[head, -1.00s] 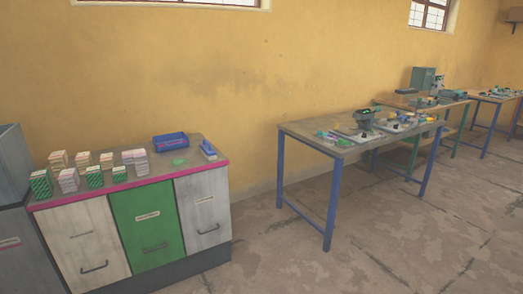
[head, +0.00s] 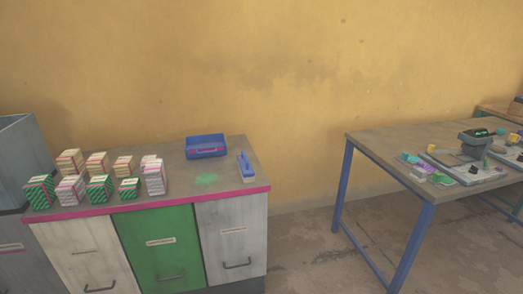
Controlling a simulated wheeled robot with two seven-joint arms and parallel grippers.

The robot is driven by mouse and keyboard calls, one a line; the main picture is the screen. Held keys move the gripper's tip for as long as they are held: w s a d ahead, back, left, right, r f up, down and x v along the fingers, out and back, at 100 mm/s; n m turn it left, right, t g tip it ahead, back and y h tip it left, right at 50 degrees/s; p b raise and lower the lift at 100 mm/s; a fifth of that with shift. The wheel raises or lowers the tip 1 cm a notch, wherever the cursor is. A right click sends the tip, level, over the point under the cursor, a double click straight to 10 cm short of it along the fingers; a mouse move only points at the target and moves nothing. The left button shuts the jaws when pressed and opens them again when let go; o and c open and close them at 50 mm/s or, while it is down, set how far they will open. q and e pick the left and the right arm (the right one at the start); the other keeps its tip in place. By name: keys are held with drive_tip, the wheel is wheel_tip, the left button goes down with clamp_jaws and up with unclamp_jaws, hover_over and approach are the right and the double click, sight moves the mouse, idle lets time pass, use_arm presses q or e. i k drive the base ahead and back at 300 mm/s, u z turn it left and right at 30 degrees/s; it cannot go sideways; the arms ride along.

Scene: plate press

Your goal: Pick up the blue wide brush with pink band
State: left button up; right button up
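A blue brush (head: 246,167) lies near the right end of the cabinet top. It is long and narrow from here, with a paler side edge; a pink band cannot be made out at this size. It lies just right of a blue tray and a green patch. Neither of my grippers shows in the head view.
The cabinet (head: 233,211) has a pink front edge, with several box stacks (head: 98,163) on its left part. A blue tray (head: 206,146) stands at the back beside a green patch (head: 206,180). A cluttered worktable (head: 395,150) stands right, with bare floor (head: 305,244) between.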

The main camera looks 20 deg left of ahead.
sight(247, 172)
drive_tip(key=i, duration=2.55)
drive_tip(key=u, duration=1.3)
drive_tip(key=i, duration=0.2)
drive_tip(key=u, duration=1.65)
